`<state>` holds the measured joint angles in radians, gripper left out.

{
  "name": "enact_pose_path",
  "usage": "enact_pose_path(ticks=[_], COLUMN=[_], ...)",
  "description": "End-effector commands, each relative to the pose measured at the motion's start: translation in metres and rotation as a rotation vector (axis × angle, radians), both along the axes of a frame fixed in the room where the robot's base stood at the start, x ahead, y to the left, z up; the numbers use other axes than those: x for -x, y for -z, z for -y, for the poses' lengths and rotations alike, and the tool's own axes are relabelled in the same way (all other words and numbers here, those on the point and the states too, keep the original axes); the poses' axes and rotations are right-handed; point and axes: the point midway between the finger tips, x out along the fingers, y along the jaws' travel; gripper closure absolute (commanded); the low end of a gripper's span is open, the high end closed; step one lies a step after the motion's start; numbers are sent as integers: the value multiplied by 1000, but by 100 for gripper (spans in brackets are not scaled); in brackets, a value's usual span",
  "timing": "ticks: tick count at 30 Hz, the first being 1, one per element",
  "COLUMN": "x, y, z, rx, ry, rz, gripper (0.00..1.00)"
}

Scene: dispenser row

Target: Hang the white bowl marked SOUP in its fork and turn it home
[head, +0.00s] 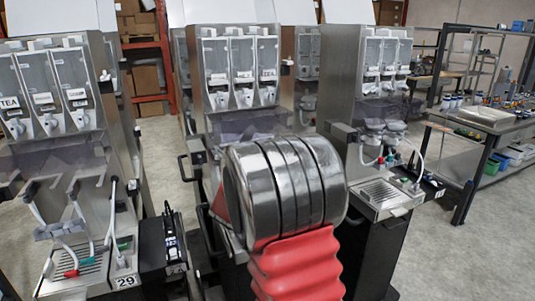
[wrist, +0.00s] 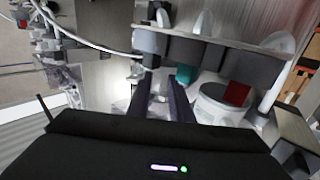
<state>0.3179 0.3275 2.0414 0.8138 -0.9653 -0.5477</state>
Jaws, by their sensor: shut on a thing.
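My gripper (wrist: 159,88) shows in the wrist view as two dark fingers reaching up from a black housing. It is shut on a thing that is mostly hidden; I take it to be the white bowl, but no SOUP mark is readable. A white round part (wrist: 213,110) with a red patch sits right of the fingers; I cannot tell what it is. In the head view my arm hides the gripper and the lower front of the middle dispenser (head: 240,85). The fork cannot be made out.
Grey and teal blocks on a pale machine front are close behind the fingers. A dispenser labelled TEA (head: 52,95) stands at the left, another dispenser (head: 383,60) at the right. A workbench (head: 485,118) stands far right. Floor shows between the machines.

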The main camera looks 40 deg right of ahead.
Motion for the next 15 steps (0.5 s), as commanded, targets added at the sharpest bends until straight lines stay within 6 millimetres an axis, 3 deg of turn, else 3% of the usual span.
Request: enact_pose_path(ticks=[1,9,10,15], x=[-12,-12,-12,-12], y=[-3,-3,-3,-3], z=[-4,-4,-4,-4], rx=[3,3,3,3], ry=[-12,4,4,4], rz=[1,1,1,1], gripper=[100,100,78,66])
